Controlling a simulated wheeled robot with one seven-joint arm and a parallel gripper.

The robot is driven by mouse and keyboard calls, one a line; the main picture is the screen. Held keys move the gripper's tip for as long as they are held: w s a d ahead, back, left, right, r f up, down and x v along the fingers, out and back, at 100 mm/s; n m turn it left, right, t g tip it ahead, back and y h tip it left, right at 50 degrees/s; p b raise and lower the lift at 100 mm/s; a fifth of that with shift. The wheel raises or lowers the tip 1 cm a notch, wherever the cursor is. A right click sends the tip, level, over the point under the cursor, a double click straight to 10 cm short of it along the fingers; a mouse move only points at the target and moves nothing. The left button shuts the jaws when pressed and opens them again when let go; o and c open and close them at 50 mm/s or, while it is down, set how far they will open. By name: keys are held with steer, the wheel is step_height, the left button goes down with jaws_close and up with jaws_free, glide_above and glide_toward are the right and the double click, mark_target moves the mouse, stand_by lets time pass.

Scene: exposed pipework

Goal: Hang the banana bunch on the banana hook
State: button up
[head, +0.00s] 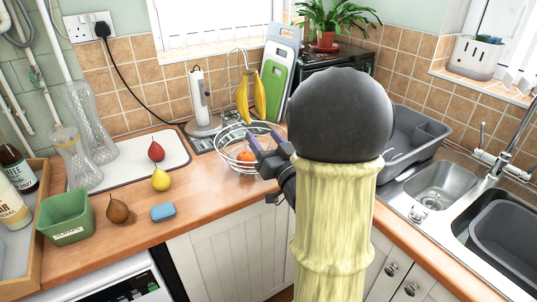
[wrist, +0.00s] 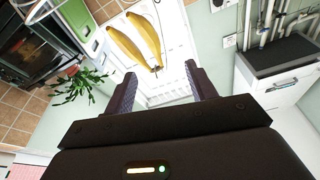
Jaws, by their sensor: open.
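The yellow banana bunch (head: 251,98) hangs stem up, its top at the end of the curved wire banana hook (head: 237,50). The hook rises behind a round wire fruit basket (head: 228,150) on the counter. My gripper (head: 264,141) is open and empty, in front of the basket and below the bunch in the head view. In the wrist view the bunch (wrist: 143,43) shows beyond my gripper (wrist: 160,70), with its stem end towards the gap between the fingers. No finger closes on it. The contact between stem and hook is too small to tell.
An orange (head: 247,156) lies in the basket. A white paper-towel-like stand (head: 202,100) is left of it, and green and white cutting boards (head: 273,90) lean behind. Pears (head: 161,179) and a blue sponge (head: 163,212) lie at left. A grey dish rack (head: 415,135) and sink (head: 447,182) are right.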

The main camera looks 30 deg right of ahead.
steer(key=b+v, duration=0.1)
steer(key=b, duration=0.2)
steer(key=shift+s+f, duration=0.15)
steer(key=shift+s, duration=0.1)
stand_by(0.5)
